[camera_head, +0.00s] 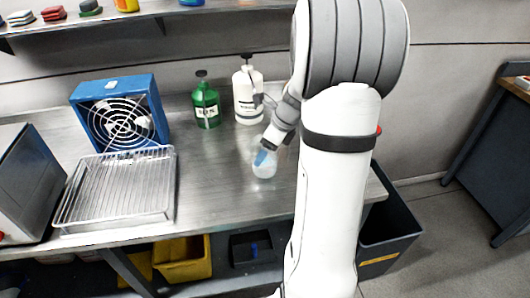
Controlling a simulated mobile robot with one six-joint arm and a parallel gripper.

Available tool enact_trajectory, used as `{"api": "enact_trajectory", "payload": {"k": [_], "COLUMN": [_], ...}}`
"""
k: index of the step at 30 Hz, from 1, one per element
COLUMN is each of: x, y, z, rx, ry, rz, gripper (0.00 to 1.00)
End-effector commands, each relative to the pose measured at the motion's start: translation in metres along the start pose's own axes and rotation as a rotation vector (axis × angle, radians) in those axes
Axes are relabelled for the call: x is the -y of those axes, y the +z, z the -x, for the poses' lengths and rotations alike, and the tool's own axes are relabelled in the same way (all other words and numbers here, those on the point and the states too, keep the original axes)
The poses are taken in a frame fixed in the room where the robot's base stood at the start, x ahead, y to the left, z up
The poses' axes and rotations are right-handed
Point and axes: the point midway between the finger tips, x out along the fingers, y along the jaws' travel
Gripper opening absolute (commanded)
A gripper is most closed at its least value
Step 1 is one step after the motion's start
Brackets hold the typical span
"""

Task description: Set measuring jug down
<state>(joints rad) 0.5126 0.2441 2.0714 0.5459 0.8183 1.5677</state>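The measuring jug (265,168) looks like the small, pale, translucent vessel with a blue patch on the metal bench (225,190). It is roughly upright, right of the bench's middle. My gripper (265,147) is at the jug's upper part, reaching down from the upper right. Its fingers are small and partly merged with the jug, so I cannot tell whether they are closed on it. I also cannot tell whether the jug's base touches the bench.
A green bottle (206,105) and a white pump bottle (247,95) stand behind the jug. A blue fan (122,115) and a wire-racked tray (119,188) are at left. Bare bench lies between tray and jug. A dark bin (390,225) stands right of the bench.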

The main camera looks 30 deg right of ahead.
Motion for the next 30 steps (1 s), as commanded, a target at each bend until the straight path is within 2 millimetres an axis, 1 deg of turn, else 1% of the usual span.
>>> {"api": "enact_trajectory", "payload": {"k": [1, 3, 13, 14, 21, 27, 30], "x": [0.0004, 0.0007, 0.001, 0.0008, 0.0006, 0.0005, 0.0004], "y": [-0.0029, -0.0047, -0.0056, -0.0059, -0.0053, -0.005, -0.0035], "z": [-0.0074, -0.0116, -0.0146, -0.0151, -0.0145, -0.0142, -0.0097], "rx": [-0.001, 0.0, 0.0, -0.001, -0.001, 0.0, 0.0], "ry": [0.002, 0.0, -0.001, 0.0, 0.0, 0.0, -0.001], "rz": [-0.001, 0.0, 0.001, 0.001, 0.002, 0.002, 0.002], "gripper": [0.42, 0.42, 0.42, 0.8, 1.0, 1.0, 1.0]}}
